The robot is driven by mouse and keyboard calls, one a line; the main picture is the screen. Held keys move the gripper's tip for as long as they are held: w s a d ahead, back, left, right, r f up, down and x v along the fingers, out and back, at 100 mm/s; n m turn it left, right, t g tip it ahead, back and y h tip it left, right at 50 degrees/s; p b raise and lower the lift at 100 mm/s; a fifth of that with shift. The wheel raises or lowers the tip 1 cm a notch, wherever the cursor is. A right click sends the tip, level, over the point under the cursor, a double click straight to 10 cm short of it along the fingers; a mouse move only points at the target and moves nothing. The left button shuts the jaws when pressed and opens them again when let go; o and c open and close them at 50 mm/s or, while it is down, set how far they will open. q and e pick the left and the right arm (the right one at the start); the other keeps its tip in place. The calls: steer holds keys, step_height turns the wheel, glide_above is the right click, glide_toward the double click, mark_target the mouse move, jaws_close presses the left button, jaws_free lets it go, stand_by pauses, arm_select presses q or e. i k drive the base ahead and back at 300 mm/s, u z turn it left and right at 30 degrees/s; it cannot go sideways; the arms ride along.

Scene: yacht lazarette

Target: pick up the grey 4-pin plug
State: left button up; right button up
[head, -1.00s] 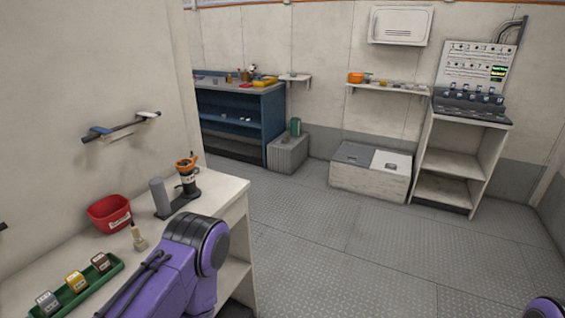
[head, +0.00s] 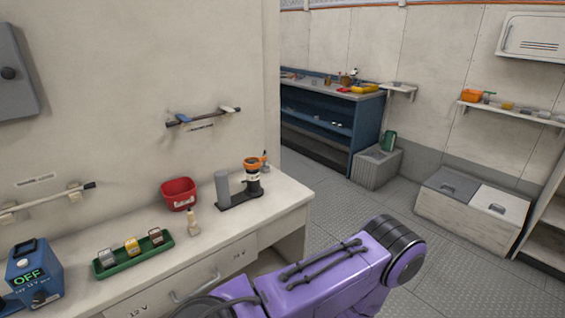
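A green tray (head: 133,261) lies on the white counter at the left of the head view. A small grey block (head: 107,257) sits at its left end, beside a yellow one (head: 132,246) and a brown one (head: 156,236). The grey block may be the grey 4-pin plug, but its pins are too small to make out. A purple link of my own arm crosses the bottom middle, over the counter's front edge. Neither gripper shows, so I cannot tell their state or place.
On the counter (head: 274,205) stand a red bin (head: 178,194), a small cream bottle (head: 193,222), a grey stand with an orange-topped device (head: 253,178), and a blue box reading OFF (head: 36,273). A blue shelf unit (head: 366,122) stands behind. Grey floor at right is open.

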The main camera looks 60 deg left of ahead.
mark_target(265, 168)
steer(key=z, duration=0.05)
steer(key=i, duration=1.6)
steer(key=u, duration=3.95)
